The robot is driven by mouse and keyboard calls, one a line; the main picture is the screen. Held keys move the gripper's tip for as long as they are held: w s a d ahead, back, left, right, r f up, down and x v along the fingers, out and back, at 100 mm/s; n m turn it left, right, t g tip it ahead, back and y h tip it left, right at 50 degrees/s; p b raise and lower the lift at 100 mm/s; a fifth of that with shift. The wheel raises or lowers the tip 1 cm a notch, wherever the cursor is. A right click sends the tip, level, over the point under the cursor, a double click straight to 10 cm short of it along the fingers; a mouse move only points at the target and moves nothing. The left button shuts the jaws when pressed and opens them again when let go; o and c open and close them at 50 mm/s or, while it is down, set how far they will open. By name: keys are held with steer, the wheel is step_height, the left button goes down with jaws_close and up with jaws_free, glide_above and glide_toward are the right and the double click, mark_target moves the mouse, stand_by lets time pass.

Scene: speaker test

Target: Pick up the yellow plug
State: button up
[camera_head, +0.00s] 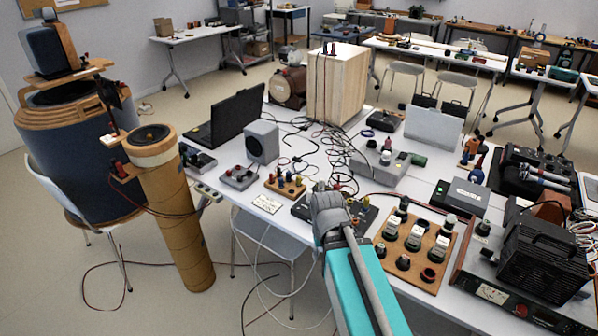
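A small wooden block (285,188) with several upright coloured plugs stands on the white table, left of my gripper. A yellow plug (297,182) appears to stand at its right end; it is very small in this view. My gripper (325,198) is at the far end of my teal and grey arm, over the front of the table, to the right of the wooden block and apart from it.
A black box (300,209) lies partly behind my gripper. A wooden board (436,262) with several dark components is to the right. A grey speaker (262,142), a laptop (228,117) and tangled cables (335,150) lie beyond. A tall cardboard tube (172,215) stands left of the table.

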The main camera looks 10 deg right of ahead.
step_height(320, 180, up, 7)
steer(key=s+p, duration=0.1)
steer(key=p, duration=0.4)
stand_by(0.4)
